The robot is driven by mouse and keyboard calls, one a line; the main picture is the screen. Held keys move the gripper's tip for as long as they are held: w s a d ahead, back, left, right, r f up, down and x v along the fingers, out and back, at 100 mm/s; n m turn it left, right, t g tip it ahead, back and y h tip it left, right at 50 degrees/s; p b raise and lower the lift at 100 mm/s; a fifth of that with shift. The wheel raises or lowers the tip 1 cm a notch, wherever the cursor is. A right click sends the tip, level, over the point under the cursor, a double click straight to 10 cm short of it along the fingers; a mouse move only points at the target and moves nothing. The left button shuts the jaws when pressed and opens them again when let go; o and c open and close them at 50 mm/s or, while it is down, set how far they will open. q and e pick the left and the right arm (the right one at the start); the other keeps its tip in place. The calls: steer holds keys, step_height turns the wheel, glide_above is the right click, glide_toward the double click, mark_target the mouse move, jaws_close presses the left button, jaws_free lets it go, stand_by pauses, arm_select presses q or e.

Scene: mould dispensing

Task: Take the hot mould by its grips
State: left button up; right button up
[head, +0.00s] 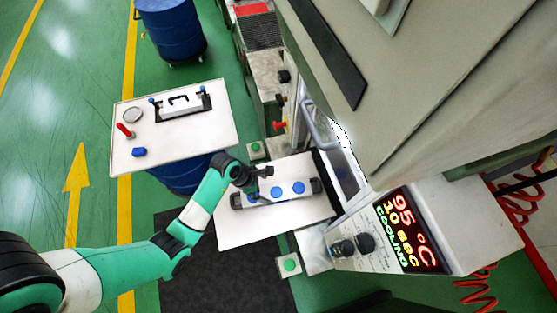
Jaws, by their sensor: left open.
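The mould (264,194) is a long grey block with blue round spots on top and a dark grip at each end. It lies on a white shelf (240,232) in front of the machine. Its left grip (236,201) and right grip (317,186) are both in view. My left gripper (260,180) is open and empty over the mould's back left part, inward of the left grip. I cannot tell whether it touches the mould. My right gripper is not in view.
The machine's panel (408,232) reads 95 °C, 10 sec, COOLING. A white table (185,135) at the back left holds a black-handled frame, a red tool and a blue piece. Green buttons (289,265) flank the shelf. Floor to the left is clear.

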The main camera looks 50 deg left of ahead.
mark_target(276, 192)
arm_select(q)
steer(key=x, duration=0.2)
steer(key=b+x, duration=0.1)
steer(key=x, duration=0.5)
steer(key=shift+w+d+r, duration=0.2)
steer(key=shift+w, duration=0.1)
steer(key=shift+c, duration=0.2)
steer(key=shift+w+r, duration=0.1)
steer(key=shift+r, duration=0.05)
jaws_close()
